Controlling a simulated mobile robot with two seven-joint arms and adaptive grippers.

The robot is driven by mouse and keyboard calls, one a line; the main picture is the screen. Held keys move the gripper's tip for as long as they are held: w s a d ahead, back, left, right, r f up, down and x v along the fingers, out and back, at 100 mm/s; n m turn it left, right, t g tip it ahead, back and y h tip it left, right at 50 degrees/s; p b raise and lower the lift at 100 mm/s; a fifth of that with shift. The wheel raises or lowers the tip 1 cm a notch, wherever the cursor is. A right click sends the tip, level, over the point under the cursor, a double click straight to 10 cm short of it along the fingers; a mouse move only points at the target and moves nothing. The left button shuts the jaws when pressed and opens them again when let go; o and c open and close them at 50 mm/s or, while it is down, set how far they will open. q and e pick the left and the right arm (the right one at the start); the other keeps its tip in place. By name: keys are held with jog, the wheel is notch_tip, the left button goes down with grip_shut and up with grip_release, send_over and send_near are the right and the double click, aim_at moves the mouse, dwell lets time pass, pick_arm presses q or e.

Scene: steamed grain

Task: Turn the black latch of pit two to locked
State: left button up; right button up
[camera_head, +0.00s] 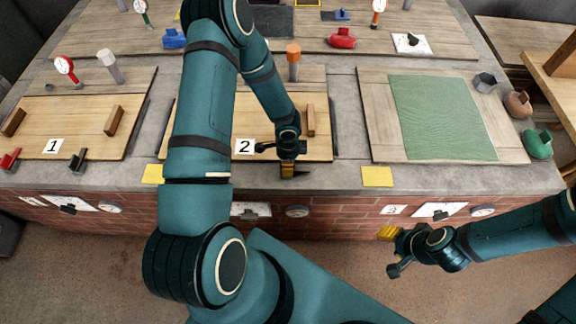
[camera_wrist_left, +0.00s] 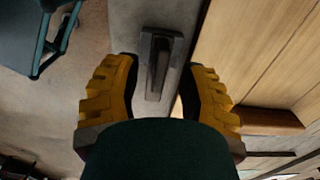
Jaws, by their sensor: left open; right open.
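The black latch (camera_wrist_left: 160,66) of pit two shows in the left wrist view as a dark plate with a raised bar. It lies between the two yellow fingers of my left gripper, which is open. I cannot tell whether either finger touches it. In the head view, my left gripper (camera_head: 288,170) points down at the front edge of pit two's wooden lid (camera_head: 222,120), right of the number 2 card (camera_head: 244,146). It hides most of the latch there. My right gripper (camera_head: 389,233) is open and empty, low in front of the brick wall.
Pit one's lid (camera_head: 60,108) is at left, with a red latch (camera_head: 10,160) and a black latch (camera_head: 77,160). A green cloth (camera_head: 440,115) lies on the right lid. Yellow squares (camera_head: 377,177) mark the counter's front edge.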

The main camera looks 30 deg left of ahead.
pick_arm(q)
jog(key=shift+f, duration=0.9)
grip_shut()
